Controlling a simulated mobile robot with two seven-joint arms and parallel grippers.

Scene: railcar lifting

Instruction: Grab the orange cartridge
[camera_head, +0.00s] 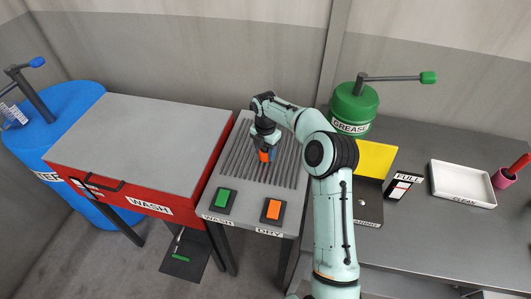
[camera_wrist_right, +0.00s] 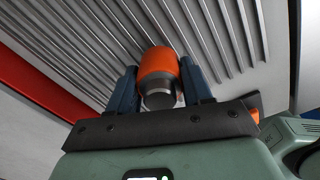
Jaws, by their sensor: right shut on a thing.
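The orange cartridge (camera_wrist_right: 158,64) has an orange body and a dark grey metal end in the right wrist view. It sits between the two dark blue fingers of my right gripper (camera_wrist_right: 160,88), which is shut on it. In the head view the cartridge (camera_head: 264,156) shows as a small orange patch at my right gripper (camera_head: 265,153), over the grooved grey drying rack (camera_head: 234,163). I cannot tell whether the cartridge touches the rack. My left gripper is not in view.
A red wash box (camera_head: 140,205) with a grey lid stands left of the rack. A green button (camera_head: 222,198) and an orange button (camera_head: 273,209) are at its front. A grease drum (camera_head: 353,108), yellow panel (camera_head: 375,159) and white tray (camera_head: 462,184) are to the right.

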